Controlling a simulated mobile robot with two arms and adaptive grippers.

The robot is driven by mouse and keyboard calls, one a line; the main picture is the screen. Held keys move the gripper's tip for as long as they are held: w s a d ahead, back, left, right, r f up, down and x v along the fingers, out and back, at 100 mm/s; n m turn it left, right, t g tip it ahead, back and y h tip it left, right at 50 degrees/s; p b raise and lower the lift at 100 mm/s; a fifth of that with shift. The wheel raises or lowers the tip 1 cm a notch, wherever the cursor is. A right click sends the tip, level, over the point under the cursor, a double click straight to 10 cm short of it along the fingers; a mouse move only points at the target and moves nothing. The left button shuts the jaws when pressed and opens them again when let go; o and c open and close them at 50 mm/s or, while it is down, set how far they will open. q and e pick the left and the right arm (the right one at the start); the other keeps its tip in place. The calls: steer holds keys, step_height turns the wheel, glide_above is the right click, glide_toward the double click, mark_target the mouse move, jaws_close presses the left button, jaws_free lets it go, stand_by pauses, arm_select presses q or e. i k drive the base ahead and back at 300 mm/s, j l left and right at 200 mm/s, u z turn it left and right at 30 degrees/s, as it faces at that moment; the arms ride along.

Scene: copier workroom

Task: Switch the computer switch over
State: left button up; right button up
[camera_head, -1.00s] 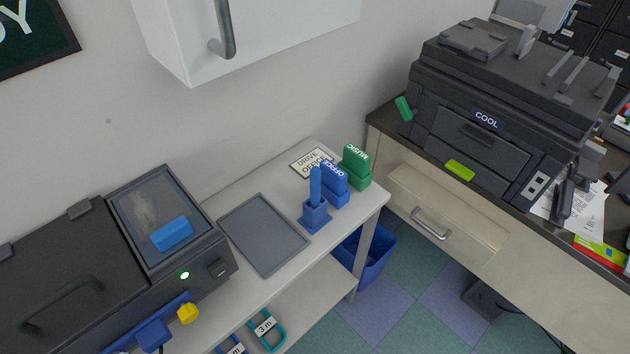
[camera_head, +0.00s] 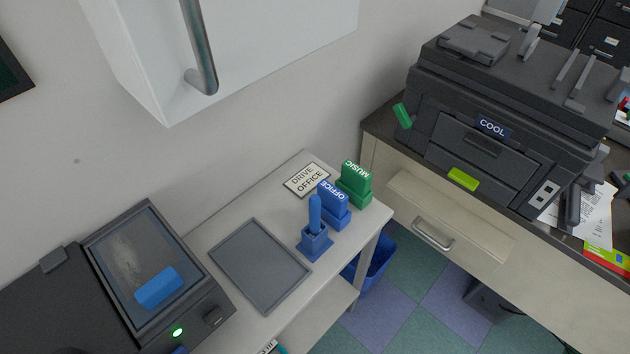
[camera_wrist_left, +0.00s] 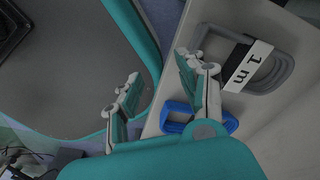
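No switch in view is labelled as the computer's. A dark computer-like box (camera_head: 487,299) stands on the floor under the desk at the right, partly cut off by the desk; no switch on it can be made out. A small dark rocker-like part (camera_head: 213,316) sits beside a lit green light (camera_head: 178,332) on the black machine at the lower left. My left gripper (camera_wrist_left: 160,75) shows in the left wrist view with its fingers apart and nothing between them. It is not in the head view. My right gripper is in neither view.
A white table (camera_head: 270,204) holds a grey tray (camera_head: 256,266), a blue holder (camera_head: 315,243) and blue and green blocks. A wall cabinet (camera_head: 140,50) overhangs. A printer (camera_head: 490,135) stands on the desk. A grey coil (camera_wrist_left: 270,72) lies near my left gripper.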

mark_target(217, 316)
steer(key=k+l+u, duration=0.2)
steer(key=k+l, duration=0.15)
steer(key=k+l+u, duration=0.2)
steer(key=k, duration=0.3)
steer(key=k+j+u, duration=0.4)
steer(key=j, duration=0.2)
steer(key=k+j+u, duration=0.2)
steer(key=j, duration=0.15)
